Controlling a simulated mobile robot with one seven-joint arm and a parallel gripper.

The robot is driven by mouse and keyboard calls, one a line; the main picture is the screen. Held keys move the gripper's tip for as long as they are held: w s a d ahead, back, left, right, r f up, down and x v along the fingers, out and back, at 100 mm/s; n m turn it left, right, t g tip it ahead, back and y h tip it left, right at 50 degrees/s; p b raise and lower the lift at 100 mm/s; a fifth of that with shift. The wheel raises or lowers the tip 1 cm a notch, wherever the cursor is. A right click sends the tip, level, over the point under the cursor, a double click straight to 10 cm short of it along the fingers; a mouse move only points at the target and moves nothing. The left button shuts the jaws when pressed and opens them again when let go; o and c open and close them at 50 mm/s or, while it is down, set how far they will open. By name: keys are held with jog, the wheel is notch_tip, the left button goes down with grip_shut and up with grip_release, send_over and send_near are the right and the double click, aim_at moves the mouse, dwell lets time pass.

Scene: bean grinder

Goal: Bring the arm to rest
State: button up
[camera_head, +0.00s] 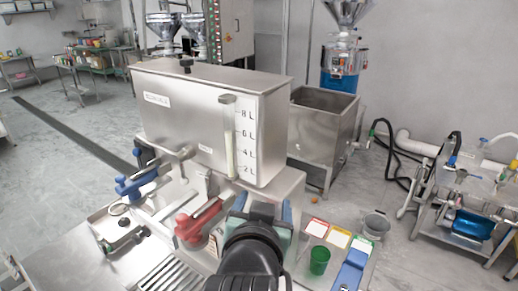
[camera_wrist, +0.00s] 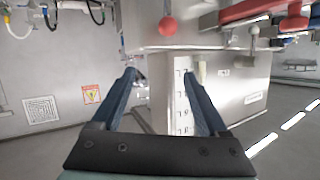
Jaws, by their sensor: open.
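My gripper (camera_wrist: 160,76) shows in the wrist view with its two blue fingers spread apart and nothing held between them. In the head view, my dark arm covers the bottom middle, and the gripper is mostly hidden behind it, close to the front of the steel tank (camera_head: 190,110). The tank's marked level scale (camera_head: 246,140) also shows upside down beyond the fingers in the wrist view (camera_wrist: 181,100). I cannot tell how far the fingers are from the tank.
A red-handled part (camera_head: 200,220) and a blue-handled part (camera_head: 135,185) stand left of my arm. A green cup (camera_head: 319,260), coloured cards (camera_head: 339,238) and a grey bucket (camera_head: 375,225) are at right. A red ball knob (camera_wrist: 168,25) is above the fingers in the wrist view.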

jog(key=s+r+n+t, duration=0.1)
jog(key=s+r+t, duration=0.3)
jog(key=r, duration=0.6)
jog(key=s+r+n+t+y+b, duration=0.1)
jog(key=s+r+t, duration=0.4)
jog(key=r, duration=0.6)
jog(key=s+r+n+t+b, duration=0.1)
jog(key=s+r+t, duration=0.3)
jog(key=r, duration=0.6)
jog(key=shift+s+a+r+y, duration=0.4)
jog(key=shift+s+a, duration=0.05)
jog(key=shift+s, duration=0.05)
